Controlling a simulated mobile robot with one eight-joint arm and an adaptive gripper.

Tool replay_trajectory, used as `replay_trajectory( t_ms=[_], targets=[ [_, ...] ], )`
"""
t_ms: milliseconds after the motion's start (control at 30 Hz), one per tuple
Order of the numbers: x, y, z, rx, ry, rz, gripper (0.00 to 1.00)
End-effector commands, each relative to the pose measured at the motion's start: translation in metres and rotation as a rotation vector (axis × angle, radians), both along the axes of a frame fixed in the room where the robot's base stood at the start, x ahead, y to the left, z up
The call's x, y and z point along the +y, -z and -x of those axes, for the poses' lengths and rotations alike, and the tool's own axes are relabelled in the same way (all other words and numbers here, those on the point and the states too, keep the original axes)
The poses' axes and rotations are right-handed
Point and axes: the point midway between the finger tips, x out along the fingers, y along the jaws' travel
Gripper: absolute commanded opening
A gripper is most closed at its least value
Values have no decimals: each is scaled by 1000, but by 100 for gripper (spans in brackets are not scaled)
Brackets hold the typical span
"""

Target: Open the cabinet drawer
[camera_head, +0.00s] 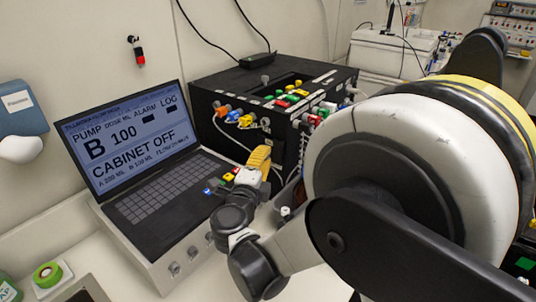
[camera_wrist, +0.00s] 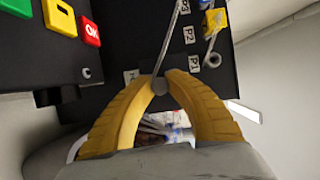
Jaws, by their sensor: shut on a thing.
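The black cabinet (camera_head: 222,88) stands behind the laptop in the head view, with coloured connectors and buttons on its top and front. My gripper (camera_head: 261,158) has yellow fingers and is close to the cabinet's front, right of the laptop. In the wrist view my gripper (camera_wrist: 160,78) has its fingertips closed on a small round grey knob (camera_wrist: 160,87) by the black panel. White, blue and reddish items show between the fingers. I cannot tell whether they lie in a drawer. My arm hides much of the cabinet's right side in the head view, and the drawer's outline is unclear.
A laptop (camera_head: 160,165) reading "CABINET OFF" stands on a pale base to the left. Cables (camera_wrist: 172,38) and a yellow connector (camera_wrist: 215,20) are near my fingers, with coloured buttons (camera_wrist: 58,17) to their left.

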Motion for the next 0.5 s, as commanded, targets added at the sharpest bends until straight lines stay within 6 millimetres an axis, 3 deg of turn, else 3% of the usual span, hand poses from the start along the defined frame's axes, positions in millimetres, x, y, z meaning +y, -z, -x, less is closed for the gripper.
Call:
replay_trajectory(
  t_ms=[100,300,500],
  targets=[
    [21,1,24,0,-7,0,0],
    [45,1,56,0,-5,0,0],
    [50,0,64,0,-1,0,0]
  ],
)
